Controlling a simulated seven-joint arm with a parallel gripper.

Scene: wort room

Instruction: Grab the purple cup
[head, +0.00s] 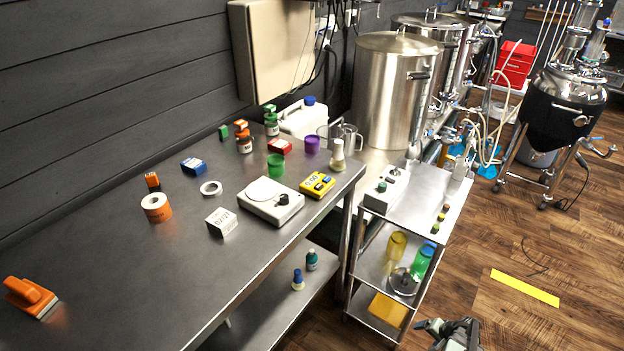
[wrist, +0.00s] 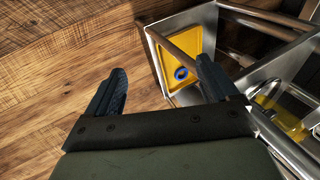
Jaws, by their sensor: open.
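The purple cup (head: 312,145) stands on the steel table (head: 110,240), towards its far right end. A green cup (head: 276,166) stands in front of it to the left, and a cream bottle (head: 338,155) stands to its right. My gripper (head: 450,335) is at the bottom edge of the head view, low beside the cart and far from the purple cup. In the wrist view my gripper (wrist: 160,88) is open with nothing between its fingers. The purple cup does not show in the wrist view.
A steel cart (head: 420,190) stands between my gripper and the table end. A scale (head: 270,202), a yellow device (head: 317,185) and a red box (head: 280,147) surround the cups. Clear jugs (head: 350,140) and a large kettle (head: 390,90) stand behind. Open wood floor (head: 500,325) lies right.

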